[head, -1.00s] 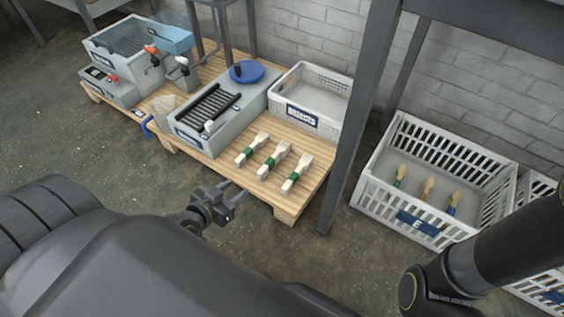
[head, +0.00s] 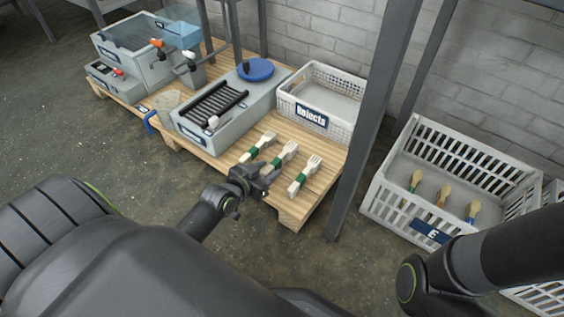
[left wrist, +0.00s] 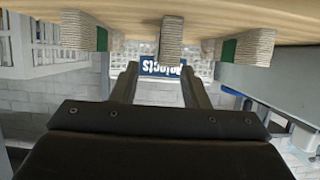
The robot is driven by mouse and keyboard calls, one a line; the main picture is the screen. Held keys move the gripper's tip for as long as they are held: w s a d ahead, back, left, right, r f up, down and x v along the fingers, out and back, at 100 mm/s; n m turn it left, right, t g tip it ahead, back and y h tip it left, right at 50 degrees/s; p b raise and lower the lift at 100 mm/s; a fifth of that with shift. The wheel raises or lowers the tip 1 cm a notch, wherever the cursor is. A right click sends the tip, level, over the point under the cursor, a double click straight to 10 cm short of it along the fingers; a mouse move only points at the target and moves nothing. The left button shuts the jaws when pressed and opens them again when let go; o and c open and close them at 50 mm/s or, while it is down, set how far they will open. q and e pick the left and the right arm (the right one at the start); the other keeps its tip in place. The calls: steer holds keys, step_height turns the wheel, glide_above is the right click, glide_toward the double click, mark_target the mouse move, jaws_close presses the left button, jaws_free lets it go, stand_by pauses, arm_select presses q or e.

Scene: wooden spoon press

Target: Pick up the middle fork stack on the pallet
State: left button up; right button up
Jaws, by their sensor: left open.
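Three stacks of pale wooden forks with green bands lie side by side on the front of the wooden pallet (head: 226,160). The middle fork stack (head: 284,154) lies between the left stack (head: 258,147) and the right stack (head: 305,175). My left gripper (head: 269,182) is open and empty, at the near end of the middle stack. In the left wrist view, which looks upside down, the end of the middle stack (left wrist: 171,38) shows beyond and between the open fingers (left wrist: 160,85), apart from them. My right gripper is out of view.
A white Rejects basket (head: 312,120) and a grey roller unit (head: 205,122) stand on the pallet behind the stacks. A grey post (head: 372,130) rises right of the pallet. Crate E (head: 395,205), holding several banded bundles, stands farther right.

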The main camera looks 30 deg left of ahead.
mark_target(273, 164)
arm_select(q)
steer(key=b+x, duration=0.2)
steer(key=x, duration=0.1)
steer(key=b+x, duration=0.1)
steer(key=shift+w+a+f+b, duration=0.1)
steer(key=shift+a+f+b, duration=0.1)
steer(key=shift+a+b, duration=0.2)
steer(key=shift+w, duration=0.4)
jaws_close()
